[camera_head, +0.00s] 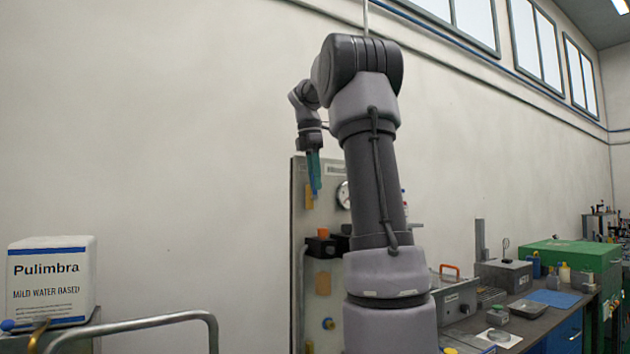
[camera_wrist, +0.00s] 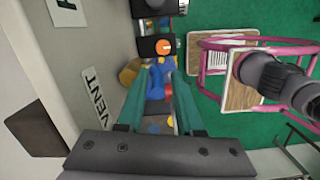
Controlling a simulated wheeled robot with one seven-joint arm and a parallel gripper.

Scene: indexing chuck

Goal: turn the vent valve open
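The vent valve shows in the wrist view as a blue handle (camera_wrist: 156,82) beside a brass-coloured body (camera_wrist: 130,72) on the panel, near a white label reading VENT (camera_wrist: 97,98). My gripper (camera_wrist: 157,80) has two teal fingers spread apart, one on each side of the blue handle. I cannot tell whether either finger touches it. In the head view my gripper (camera_head: 314,185) points down in front of the upper left part of the panel (camera_head: 299,215). The handle is not clear from my fingers there.
A black box with an orange knob (camera_wrist: 163,46) lies beyond my fingertips; it also shows in the head view (camera_head: 322,233). A gauge (camera_head: 343,195) is partly behind my arm. A pink-framed stool (camera_wrist: 215,50) stands below. A cluttered bench (camera_head: 540,310) is at the right.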

